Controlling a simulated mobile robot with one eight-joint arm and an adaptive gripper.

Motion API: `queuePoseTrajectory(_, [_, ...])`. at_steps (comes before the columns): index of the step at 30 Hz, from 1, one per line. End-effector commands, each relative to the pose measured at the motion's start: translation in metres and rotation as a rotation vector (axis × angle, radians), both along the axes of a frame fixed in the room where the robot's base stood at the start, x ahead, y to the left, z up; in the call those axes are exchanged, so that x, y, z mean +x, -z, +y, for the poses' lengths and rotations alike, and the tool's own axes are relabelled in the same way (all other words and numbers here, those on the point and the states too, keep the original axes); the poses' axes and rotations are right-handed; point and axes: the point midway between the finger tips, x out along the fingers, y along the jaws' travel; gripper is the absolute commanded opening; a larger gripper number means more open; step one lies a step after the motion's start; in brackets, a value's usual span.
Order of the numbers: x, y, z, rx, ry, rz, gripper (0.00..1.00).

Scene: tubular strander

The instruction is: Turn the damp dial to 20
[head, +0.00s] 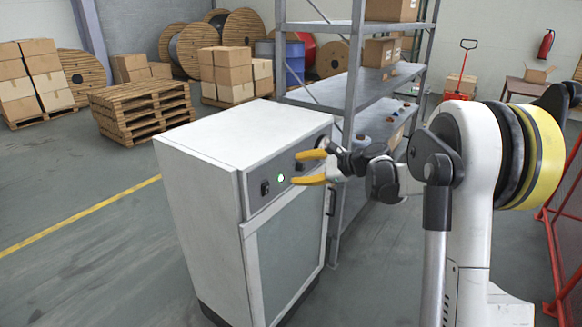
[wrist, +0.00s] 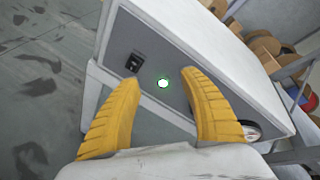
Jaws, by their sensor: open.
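The white cabinet (head: 240,130) has a grey control panel on its upper front. The panel carries a black switch (head: 265,188), a lit green lamp (head: 281,178) and a dark control (head: 300,165) partly behind my gripper. A round dial (head: 322,142) is at the panel's right end. In the wrist view, a round dial (wrist: 251,131) shows partly behind the right finger; no damp label or number is readable. My gripper (head: 297,167) is open and empty in front of the panel.
A grey metal shelf (head: 355,80) with boxes stands right behind the cabinet, close to my arm. Wooden pallets (head: 140,108), cartons and cable reels are at the back left. A red rail (head: 565,245) is at the right. The floor left of the cabinet is clear.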

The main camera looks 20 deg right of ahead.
Motion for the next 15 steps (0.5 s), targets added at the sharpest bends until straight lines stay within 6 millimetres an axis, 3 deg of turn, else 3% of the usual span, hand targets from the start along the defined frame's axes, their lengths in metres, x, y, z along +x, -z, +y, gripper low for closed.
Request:
queuePoseTrajectory(3, [0.034,0.03,-0.046,0.236,0.08,0.022,0.51])
queuePoseTrajectory(9, [0.056,0.071,-0.107,0.563,0.153,0.043,0.51])
queuePoseTrajectory(15, [0.058,0.089,-0.131,0.703,0.168,0.049,0.51])
